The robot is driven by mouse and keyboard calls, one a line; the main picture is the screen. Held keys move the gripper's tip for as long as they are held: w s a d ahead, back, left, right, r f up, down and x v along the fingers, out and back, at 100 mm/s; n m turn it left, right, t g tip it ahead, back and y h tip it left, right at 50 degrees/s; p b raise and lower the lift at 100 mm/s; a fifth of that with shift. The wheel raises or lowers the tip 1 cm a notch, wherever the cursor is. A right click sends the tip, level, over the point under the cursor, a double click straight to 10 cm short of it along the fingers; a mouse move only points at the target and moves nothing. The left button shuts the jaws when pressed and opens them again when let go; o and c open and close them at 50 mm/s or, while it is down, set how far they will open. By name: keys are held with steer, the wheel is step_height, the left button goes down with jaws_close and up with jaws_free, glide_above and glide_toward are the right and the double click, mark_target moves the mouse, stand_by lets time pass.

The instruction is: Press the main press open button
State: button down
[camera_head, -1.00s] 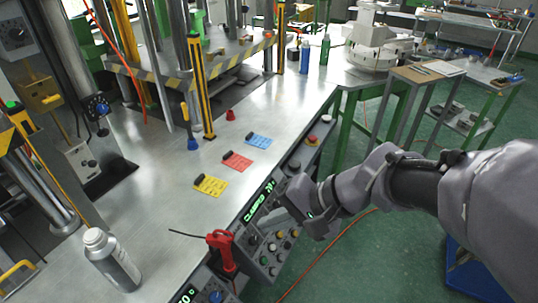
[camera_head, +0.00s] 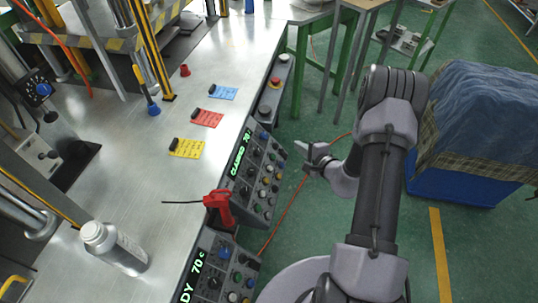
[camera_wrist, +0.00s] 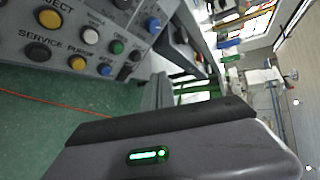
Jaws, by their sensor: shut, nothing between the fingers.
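The upper control panel (camera_head: 262,182) stands along the front edge of the steel bench in the head view, with a green display (camera_head: 240,154) reading "CLAMPED 70" and rows of coloured buttons. In the wrist view the panel's face (camera_wrist: 65,38) shows a yellow button (camera_wrist: 50,18), a green button (camera_wrist: 117,47) and blue buttons, with labels "EJECT", "SERVICE" and "PURGE". I cannot tell which button is the main press open button. My gripper (camera_head: 308,150) is shut and empty, right of the panel and apart from it. Its body (camera_wrist: 150,155) fills the lower wrist view.
A red tool (camera_head: 220,208) with a thin nozzle sits by the panel, above a second panel (camera_head: 222,270). A cloth-covered blue bin (camera_head: 460,185) is at right. Green floor is free between.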

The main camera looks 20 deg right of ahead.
mark_target(273, 157)
steer(key=shift+s+d+f, duration=0.25)
steer(key=shift+d+f, duration=0.2)
steer(key=shift+f, duration=0.15)
steer(key=shift+w+a+f+b, duration=0.65)
steer(key=shift+a+f, duration=0.3)
steer(key=shift+w+a+f+b, duration=0.6)
steer(key=shift+w+a+f, duration=0.05)
steer(key=shift+a+f, duration=0.3)
steer(key=shift+w+a+f+b, duration=0.65)
steer(key=shift+a+f, duration=0.3)
steer(key=shift+w+a+f+b, duration=0.15)
steer(key=shift+a+f+b, duration=0.1)
steer(key=shift+b, duration=0.15)
